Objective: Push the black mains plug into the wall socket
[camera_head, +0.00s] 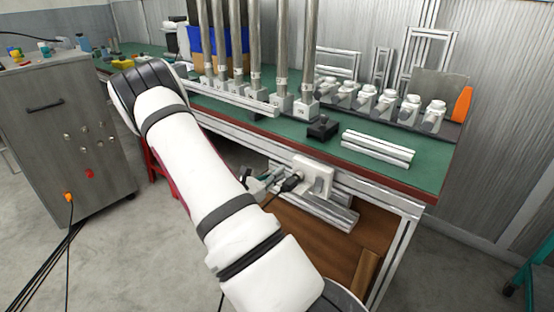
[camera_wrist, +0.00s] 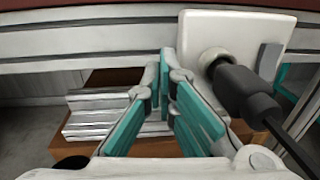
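The black mains plug (camera_head: 291,183) is at the front of the white wall socket (camera_head: 315,174), which is mounted below the bench edge. In the wrist view the plug (camera_wrist: 243,92) lines up with the round socket opening (camera_wrist: 214,60) on the white plate (camera_wrist: 247,30) and seems to touch it. I cannot tell how deep the plug sits. Its dark cable runs to the lower right. My gripper (camera_head: 262,184) is left of the plug; in the wrist view its teal-padded fingers (camera_wrist: 162,78) are a little apart with nothing between them, clear of the plug.
The green bench top (camera_head: 435,160) above carries metal posts, a black block (camera_head: 322,128) and silver rails (camera_head: 377,148). More metal rails (camera_head: 325,211) lie on a brown wooden shelf (camera_head: 318,245) below the socket. A grey cabinet (camera_head: 55,125) stands at left, with open floor between.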

